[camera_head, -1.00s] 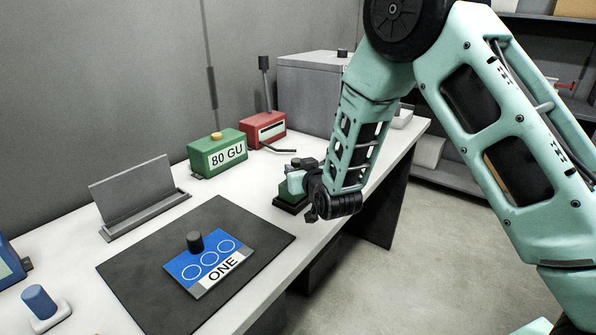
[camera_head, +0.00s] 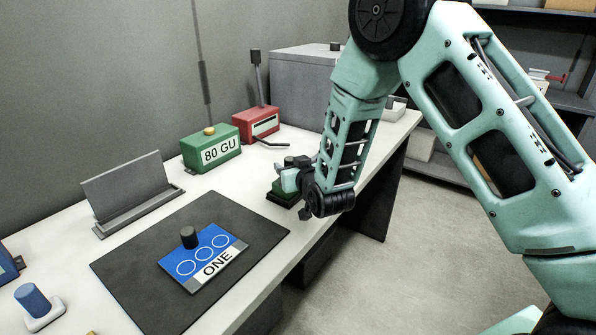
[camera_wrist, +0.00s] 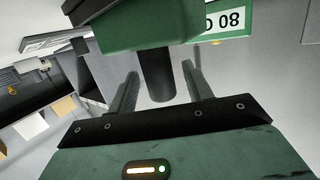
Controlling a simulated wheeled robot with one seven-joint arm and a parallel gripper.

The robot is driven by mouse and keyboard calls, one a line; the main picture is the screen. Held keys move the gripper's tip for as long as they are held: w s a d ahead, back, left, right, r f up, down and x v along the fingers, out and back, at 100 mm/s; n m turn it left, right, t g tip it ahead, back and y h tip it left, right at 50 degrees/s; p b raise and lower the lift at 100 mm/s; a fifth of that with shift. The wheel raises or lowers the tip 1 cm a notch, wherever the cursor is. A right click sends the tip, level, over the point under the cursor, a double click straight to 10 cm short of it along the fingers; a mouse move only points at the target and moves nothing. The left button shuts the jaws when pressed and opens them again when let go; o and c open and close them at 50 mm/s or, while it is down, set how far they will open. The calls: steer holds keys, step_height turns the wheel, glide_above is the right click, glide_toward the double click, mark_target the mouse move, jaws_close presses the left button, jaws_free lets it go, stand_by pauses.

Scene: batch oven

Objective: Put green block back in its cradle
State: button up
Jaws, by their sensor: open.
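The green block (camera_head: 277,188) sits on a low dark base (camera_head: 283,200), which looks like its cradle, near the table's front edge. My gripper (camera_head: 289,177) is at the block and hides part of it. In the wrist view the green block (camera_wrist: 140,32) has a dark round post (camera_wrist: 157,78) standing between the fingers of my gripper (camera_wrist: 160,88). The fingers are open, with a gap on each side of the post. The dark base (camera_wrist: 88,10) shows at the top edge there. How fully the block is seated cannot be told.
A green box marked 80 GU (camera_head: 208,152) and a red box (camera_head: 258,122) stand behind. A grey case (camera_head: 300,88) is at the back. A dark mat (camera_head: 130,265) holds a blue ONE plate (camera_head: 185,265). A grey stand (camera_head: 128,190) is at the left.

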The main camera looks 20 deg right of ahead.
steer(key=b+v, duration=0.3)
steer(key=v, duration=0.9)
steer(key=s+a+f+n+g+y, duration=0.1)
steer(key=s+a+n+g+y, duration=0.2)
steer(key=s+a+g, duration=0.85)
steer(key=s+d+r+n+g+h, duration=0.1)
steer(key=s+d+g+h, duration=0.1)
steer(key=s, duration=0.7)
steer(key=s+d+r+n+g+h, duration=0.1)
steer(key=s+d+n+g, duration=0.1)
steer(key=s, duration=0.7)
steer(key=shift+s+d+r+n+h, duration=0.2)
steer(key=shift+s+n+h, duration=0.1)
steer(key=shift+s+h, duration=0.1)
